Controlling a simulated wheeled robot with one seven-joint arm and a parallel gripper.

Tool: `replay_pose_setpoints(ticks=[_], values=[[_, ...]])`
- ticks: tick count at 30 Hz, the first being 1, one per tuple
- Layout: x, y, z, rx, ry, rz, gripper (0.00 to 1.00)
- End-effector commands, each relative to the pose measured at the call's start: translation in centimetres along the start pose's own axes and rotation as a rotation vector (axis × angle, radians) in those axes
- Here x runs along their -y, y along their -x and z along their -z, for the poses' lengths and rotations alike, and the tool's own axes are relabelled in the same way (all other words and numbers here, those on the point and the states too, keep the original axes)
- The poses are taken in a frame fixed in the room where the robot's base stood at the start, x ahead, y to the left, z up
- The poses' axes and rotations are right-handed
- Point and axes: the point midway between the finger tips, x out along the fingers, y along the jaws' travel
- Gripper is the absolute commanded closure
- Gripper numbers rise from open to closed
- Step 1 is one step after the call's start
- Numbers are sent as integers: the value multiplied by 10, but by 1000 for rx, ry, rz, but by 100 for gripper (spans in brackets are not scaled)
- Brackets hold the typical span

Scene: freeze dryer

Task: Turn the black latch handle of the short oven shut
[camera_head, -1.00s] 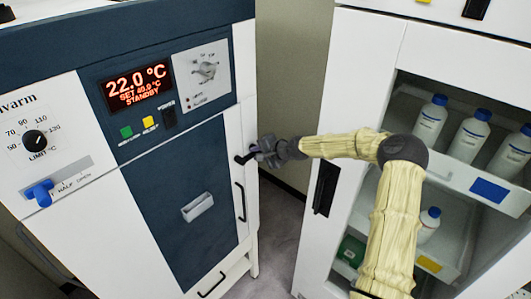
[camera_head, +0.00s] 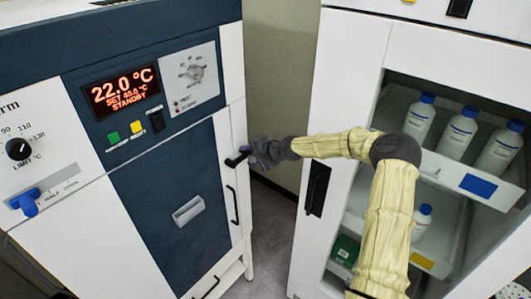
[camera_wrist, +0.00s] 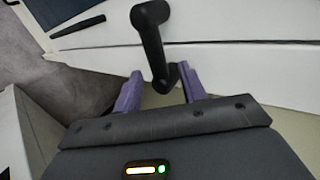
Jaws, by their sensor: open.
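The short oven (camera_head: 90,225) stands at left in the head view, its dark blue door (camera_head: 150,190) looking closed. The black latch handle (camera_head: 235,160) sticks out at the door's right edge, pointing left and slightly down. My gripper (camera_head: 256,151) is at the handle's right end. In the wrist view, the black latch handle (camera_wrist: 150,35) runs from the top centre down between the two purple fingers of my gripper (camera_wrist: 160,90). The fingers are open, one on each side of the handle's lower end, with gaps visible. I cannot tell if the latch is engaged.
A white cabinet (camera_head: 345,65) stands close at right, with bottles (camera_head: 460,133) on its shelves and a black handle (camera_head: 317,188). A narrow floor gap (camera_head: 265,250) lies between it and the oven. A black bar handle (camera_head: 233,205) sits below the latch.

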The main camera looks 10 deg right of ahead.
Motion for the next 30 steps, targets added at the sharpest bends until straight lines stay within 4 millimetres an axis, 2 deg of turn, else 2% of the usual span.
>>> replay_pose_setpoints(ticks=[24, 30], values=[[-3, 136, 2, -7, -2, 1, 59], [-2, 161, 2, -5, -1, 2, 59]])
